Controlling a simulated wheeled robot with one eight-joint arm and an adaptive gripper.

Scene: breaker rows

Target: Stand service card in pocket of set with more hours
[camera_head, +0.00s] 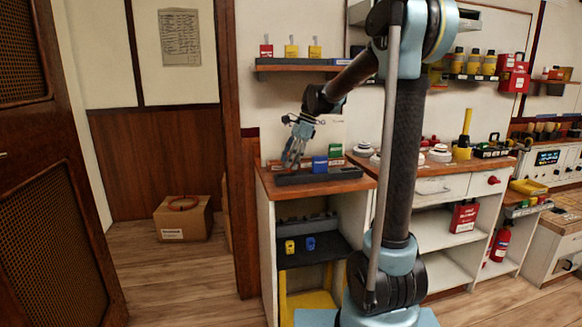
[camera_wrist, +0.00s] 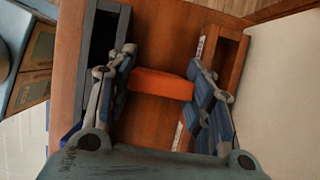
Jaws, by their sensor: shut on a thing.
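My gripper (camera_head: 292,160) is low over the left end of the wooden counter in the head view. In the wrist view, my gripper (camera_wrist: 161,88) is shut on an orange-red flat-sided piece (camera_wrist: 162,84), which spans both fingers; I cannot tell whether it is the service card. A dark long tray (camera_head: 320,178) lies on the counter beneath it, with a blue block (camera_head: 320,164) and a green block (camera_head: 335,151) nearby. In the wrist view, a dark slotted channel (camera_wrist: 122,25) is left of the held piece, and a wooden-edged recess (camera_wrist: 227,58) with a white printed strip is right. No hour figures are readable.
A wall shelf (camera_head: 300,62) above holds one red and two yellow pieces. A dark lower shelf (camera_head: 318,252) holds yellow and blue tags. White round items (camera_head: 363,148) stand right on the neighbouring counter. A cardboard box (camera_head: 183,218) sits on the floor left.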

